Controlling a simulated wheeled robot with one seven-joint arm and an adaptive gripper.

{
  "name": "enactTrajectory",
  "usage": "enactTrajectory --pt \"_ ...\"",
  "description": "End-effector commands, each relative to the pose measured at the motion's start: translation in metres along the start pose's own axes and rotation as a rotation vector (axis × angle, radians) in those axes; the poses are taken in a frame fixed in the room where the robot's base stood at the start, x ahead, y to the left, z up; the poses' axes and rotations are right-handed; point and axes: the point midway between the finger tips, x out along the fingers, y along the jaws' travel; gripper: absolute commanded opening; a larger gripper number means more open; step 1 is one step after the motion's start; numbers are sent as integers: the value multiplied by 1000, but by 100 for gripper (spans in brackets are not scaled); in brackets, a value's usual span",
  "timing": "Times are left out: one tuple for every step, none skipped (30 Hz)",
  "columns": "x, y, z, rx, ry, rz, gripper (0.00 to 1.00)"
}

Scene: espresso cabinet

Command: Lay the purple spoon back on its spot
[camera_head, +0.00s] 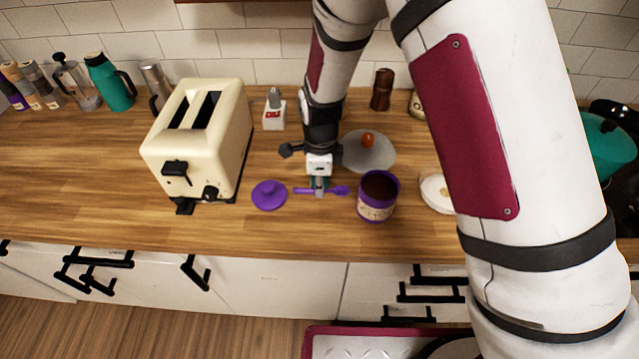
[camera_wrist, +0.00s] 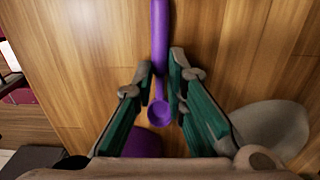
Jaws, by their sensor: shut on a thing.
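The purple spoon (camera_head: 341,190) is level, with its handle to the left and its bowl to the right in the head view. My gripper (camera_head: 319,193) points down and is shut on the spoon's handle. In the wrist view, the spoon (camera_wrist: 160,35) runs between the two green fingers of my gripper (camera_wrist: 161,75), with its bowl near the bottom. The spoon is at or just above the wooden counter (camera_head: 90,165); I cannot tell if it touches. No marked spot for it shows.
A purple lid (camera_head: 269,195) lies left of the spoon. An open purple-rimmed jar (camera_head: 377,206) with dark contents stands just right of its bowl. A grey plate (camera_head: 378,155) with a red item (camera_head: 368,140) lies behind. A cream toaster (camera_head: 205,140) stands left.

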Motion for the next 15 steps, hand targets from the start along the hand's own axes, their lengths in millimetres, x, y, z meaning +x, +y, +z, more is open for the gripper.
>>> enactTrajectory --pt "0 0 0 0 -1 -1 0" --pt "-1 0 0 0 -1 -2 0" --pt "-1 0 0 0 -1 -1 0" --pt "-1 0 0 -1 -1 -1 0" --pt "-1 0 0 0 -1 -1 0" --pt "0 0 0 -1 -1 -1 0" --pt "0 0 0 -1 0 -1 0" --pt "1 0 0 -1 0 -1 0" --pt "2 0 0 -1 0 0 0" --pt "2 0 0 -1 0 -1 15" --pt "2 0 0 -1 -1 -1 22" --pt "2 0 0 -1 -1 -1 31" --pt "2 0 0 -1 -1 -1 33" --pt "2 0 0 -1 -1 -1 33" --pt "2 0 0 -1 -1 -1 33"
